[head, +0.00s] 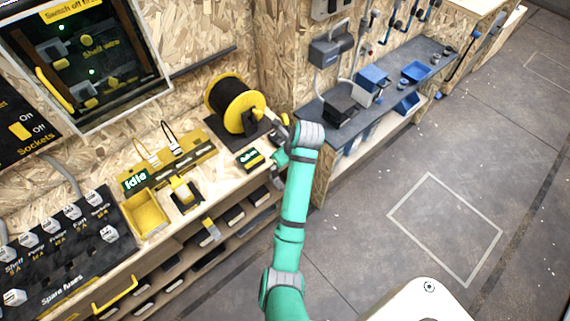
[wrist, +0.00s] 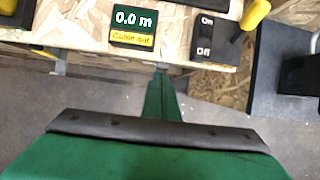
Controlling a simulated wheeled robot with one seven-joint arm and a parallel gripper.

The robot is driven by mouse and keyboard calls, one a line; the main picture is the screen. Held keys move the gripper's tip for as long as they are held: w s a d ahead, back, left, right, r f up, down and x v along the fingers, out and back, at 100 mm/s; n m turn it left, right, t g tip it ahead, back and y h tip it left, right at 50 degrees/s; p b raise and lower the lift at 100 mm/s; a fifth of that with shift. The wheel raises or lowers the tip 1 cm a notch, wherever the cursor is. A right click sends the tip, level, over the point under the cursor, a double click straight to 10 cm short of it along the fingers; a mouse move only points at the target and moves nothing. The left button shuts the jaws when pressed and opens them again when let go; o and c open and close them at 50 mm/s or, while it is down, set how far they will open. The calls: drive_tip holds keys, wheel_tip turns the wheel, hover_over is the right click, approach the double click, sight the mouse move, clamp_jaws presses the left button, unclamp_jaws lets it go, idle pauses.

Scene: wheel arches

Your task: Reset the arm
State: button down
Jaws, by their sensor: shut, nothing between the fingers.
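My green arm reaches up from the bottom of the head view to the wooden workbench (head: 215,175). My gripper (head: 277,161) is at the bench's right end, partly hidden by my wrist, near the small dark box with a yellow label (head: 250,159). In the wrist view my gripper (wrist: 162,78) is shut and empty, its narrow green fingers together. They point at the bench's front edge, just below the display reading "0.0 m" (wrist: 134,20). Whether they touch the edge is unclear.
A black cable spool with a yellow rim (head: 236,104) stands behind my gripper. A yellow tray (head: 146,214) and "Idle" sign (head: 135,180) are further left. A grey shelf (head: 385,90) with blue bins is at right. The floor at right (head: 445,225) is clear.

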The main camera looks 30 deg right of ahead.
drive_tip(key=shift+s+d, duration=0.3)
drive_tip(key=shift+d, duration=0.05)
drive_tip(key=s+a+f+n+t+h, duration=0.1)
drive_tip(key=s+a+f+n, duration=0.15)
drive_tip(key=f+n, duration=0.2)
drive_tip(key=s+a+f+n+h, duration=0.2)
drive_tip(key=s+f+n, duration=0.1)
drive_tip(key=s+f, duration=0.15)
drive_tip(key=s+a+f+n+t, duration=0.3)
drive_tip(key=s+a+n, duration=0.6)
drive_tip(key=n, duration=0.1)
drive_tip(key=s+a+r+n+t+y, duration=0.2)
drive_tip(key=s+a+r+n+t, duration=0.4)
drive_tip(key=s+a+r+n, duration=1.1)
wheel_tip(320, 180, up, 2)
drive_tip(key=shift+s+a+r, duration=0.1)
drive_tip(key=shift+s+a, duration=0.2)
drive_tip(key=shift+s, duration=0.85)
